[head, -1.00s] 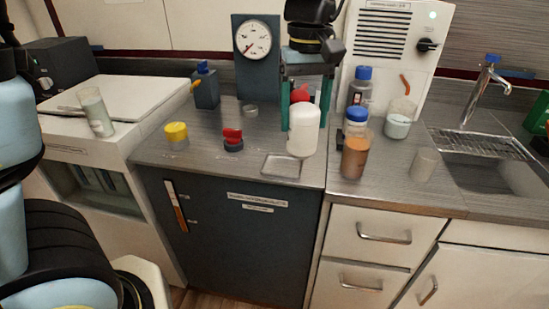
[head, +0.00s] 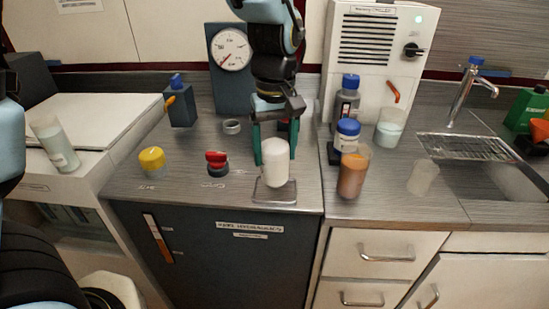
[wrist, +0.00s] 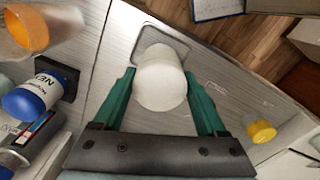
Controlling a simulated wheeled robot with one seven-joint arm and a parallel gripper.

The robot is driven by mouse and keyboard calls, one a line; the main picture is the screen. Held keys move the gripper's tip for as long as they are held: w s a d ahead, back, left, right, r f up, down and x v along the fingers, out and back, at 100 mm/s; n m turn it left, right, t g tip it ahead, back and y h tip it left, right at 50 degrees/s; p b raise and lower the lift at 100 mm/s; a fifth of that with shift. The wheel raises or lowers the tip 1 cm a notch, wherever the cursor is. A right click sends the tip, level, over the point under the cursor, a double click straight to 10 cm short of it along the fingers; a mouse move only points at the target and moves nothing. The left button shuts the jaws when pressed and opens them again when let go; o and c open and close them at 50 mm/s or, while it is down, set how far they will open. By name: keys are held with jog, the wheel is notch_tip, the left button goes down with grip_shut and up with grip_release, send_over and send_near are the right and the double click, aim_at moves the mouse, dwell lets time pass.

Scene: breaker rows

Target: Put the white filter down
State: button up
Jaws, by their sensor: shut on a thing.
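The white filter (head: 275,168) is a plain white cylinder with a rounded top. It is upright between the green fingers of my gripper (head: 275,158), which is shut on it. In the wrist view the filter (wrist: 161,82) sits between the two fingertips (wrist: 161,74). A shallow metal tray (head: 275,201) lies on the counter directly below it, near the front edge. The filter's base overlaps the tray in the head view; I cannot tell whether it touches. The tray's rim also shows in the wrist view (wrist: 139,48).
An orange-brown jar (head: 352,178) and blue-capped bottles (head: 347,138) stand close on the right. A red knob (head: 217,160) and a yellow knob (head: 152,160) are on the left. A gauge panel (head: 228,60) stands behind. The sink (head: 500,178) is far right.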

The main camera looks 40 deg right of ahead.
jog(key=shift+f, duration=1.25)
jog(key=shift+f, duration=0.2)
jog(key=o, duration=1.3)
jog(key=shift+r, duration=0.15)
notch_tip(320, 180, up, 12)
jog(key=shift+r+b, duration=0.1)
jog(key=shift+b, duration=0.4)
jog(key=shift+w, duration=0.1)
